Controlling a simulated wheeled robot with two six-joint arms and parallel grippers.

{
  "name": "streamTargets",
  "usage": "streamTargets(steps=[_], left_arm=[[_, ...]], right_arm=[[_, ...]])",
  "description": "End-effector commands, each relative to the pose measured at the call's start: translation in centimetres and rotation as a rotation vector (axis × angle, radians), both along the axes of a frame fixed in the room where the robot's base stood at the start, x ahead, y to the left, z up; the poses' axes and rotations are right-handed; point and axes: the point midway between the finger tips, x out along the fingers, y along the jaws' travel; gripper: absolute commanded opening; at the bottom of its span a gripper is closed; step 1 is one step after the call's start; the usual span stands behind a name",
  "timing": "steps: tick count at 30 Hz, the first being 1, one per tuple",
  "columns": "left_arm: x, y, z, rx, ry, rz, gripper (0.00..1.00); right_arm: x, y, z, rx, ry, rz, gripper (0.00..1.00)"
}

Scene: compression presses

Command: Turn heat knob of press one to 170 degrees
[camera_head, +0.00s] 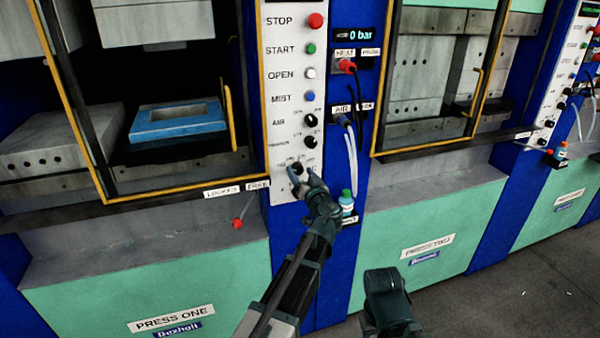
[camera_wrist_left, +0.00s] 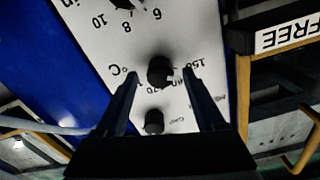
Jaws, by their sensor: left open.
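The heat knob (camera_wrist_left: 161,71) is a round black knob with a pale pointer mark, on press one's white panel (camera_head: 281,92). In the left wrist view it sits between my left gripper's fingertips (camera_wrist_left: 160,78), with a °C label and numbers including 150 around it. Its exact setting is too small to read. In the head view my left gripper (camera_head: 307,182) is at the panel's lower end and hides much of that area. The gripper is open, with a finger on each side of the knob; I cannot tell whether either touches it.
Another black knob (camera_wrist_left: 154,121) sits close by in the wrist view. STOP (camera_head: 315,20) and START (camera_head: 310,48) buttons are higher up. A small bottle (camera_head: 347,202) stands right of the gripper. A yellow-edged guard frame (camera_head: 264,100) borders the panel. Press two's green base (camera_head: 440,220) is to the right.

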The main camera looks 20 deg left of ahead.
Motion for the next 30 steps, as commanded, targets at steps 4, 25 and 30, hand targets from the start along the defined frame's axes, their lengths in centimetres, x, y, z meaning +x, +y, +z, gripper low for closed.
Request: streamTargets(steps=[4,25,30], left_arm=[[0.67,0.46,0.00,0.000,0.000,0.000,0.71],[0.68,0.50,0.00,0.000,0.000,0.000,0.00],[0.68,0.49,0.00,0.002,0.001,0.000,0.00]], right_arm=[[0.00,0.00,0.00,0.000,0.000,0.000,0.50],[0.00,0.00,0.00,0.000,0.000,0.000,0.50],[0.00,0.00,0.00,0.000,0.000,0.000,0.50]])
